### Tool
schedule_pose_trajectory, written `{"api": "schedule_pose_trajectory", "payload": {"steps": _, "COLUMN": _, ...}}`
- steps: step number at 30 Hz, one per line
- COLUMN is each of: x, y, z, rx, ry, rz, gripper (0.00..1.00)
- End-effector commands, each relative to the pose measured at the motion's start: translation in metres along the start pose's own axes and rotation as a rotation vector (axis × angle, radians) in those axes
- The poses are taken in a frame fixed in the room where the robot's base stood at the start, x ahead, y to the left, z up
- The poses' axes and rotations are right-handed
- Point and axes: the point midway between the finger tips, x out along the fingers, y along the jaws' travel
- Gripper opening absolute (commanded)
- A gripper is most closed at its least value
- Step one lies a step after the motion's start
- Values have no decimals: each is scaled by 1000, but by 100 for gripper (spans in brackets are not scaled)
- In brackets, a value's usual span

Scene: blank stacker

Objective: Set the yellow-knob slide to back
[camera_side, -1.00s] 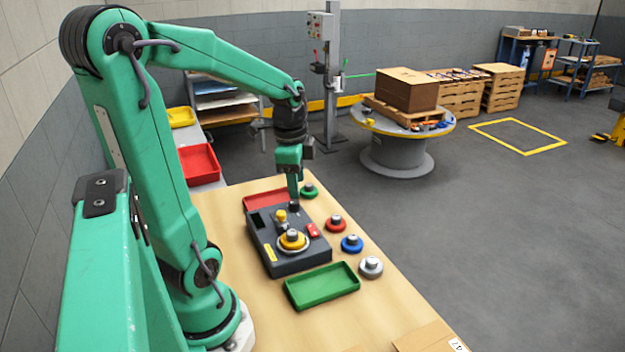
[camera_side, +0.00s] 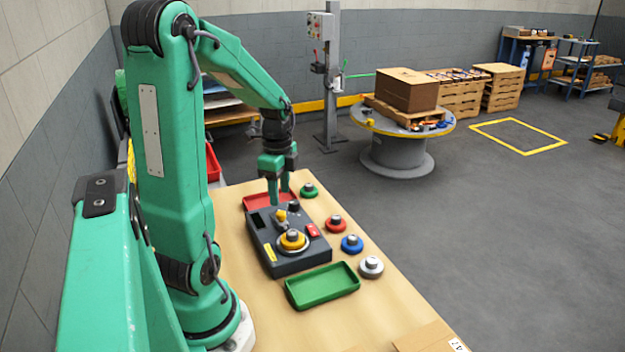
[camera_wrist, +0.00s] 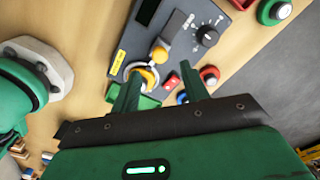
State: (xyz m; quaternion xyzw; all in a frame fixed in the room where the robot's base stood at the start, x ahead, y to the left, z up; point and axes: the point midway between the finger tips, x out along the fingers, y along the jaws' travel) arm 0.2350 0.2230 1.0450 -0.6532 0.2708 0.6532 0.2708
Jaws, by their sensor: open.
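The yellow-knob slide (camera_side: 281,215) sits on the top of a dark grey control box (camera_side: 262,238) in the side view. My gripper (camera_side: 278,197) is open and empty above the back part of the box, behind and above the knob in the side view. In the wrist view its two fingers (camera_wrist: 160,88) stand apart, with the knob beyond them. No contact with the knob shows. The slide's exact position along its slot is hard to tell.
A red tray (camera_side: 256,200) lies behind, a green tray (camera_side: 322,286) in front. Green, red, blue and grey knobbed discs line the right.

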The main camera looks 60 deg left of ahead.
Motion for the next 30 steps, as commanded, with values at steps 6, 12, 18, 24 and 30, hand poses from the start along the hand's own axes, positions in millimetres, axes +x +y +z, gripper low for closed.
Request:
{"api": "schedule_pose_trajectory", "payload": {"steps": 6, "x": 28, "y": 1, "z": 0, "rx": 0, "ry": 0, "rz": 4, "gripper": 45}}
{"api": "schedule_pose_trajectory", "payload": {"steps": 12, "x": 48, "y": 1, "z": 0, "rx": 0, "ry": 0, "rz": 3, "gripper": 45}}
{"api": "schedule_pose_trajectory", "payload": {"steps": 18, "x": 57, "y": 1, "z": 0, "rx": -1, "ry": 0, "rz": 2, "gripper": 45}}
{"api": "schedule_pose_trajectory", "payload": {"steps": 24, "x": 58, "y": 0, "z": 0, "rx": -1, "ry": 0, "rz": 0, "gripper": 45}}
{"api": "schedule_pose_trajectory", "payload": {"steps": 30, "x": 58, "y": 0, "z": 0, "rx": -1, "ry": 0, "rz": 0, "gripper": 22}}
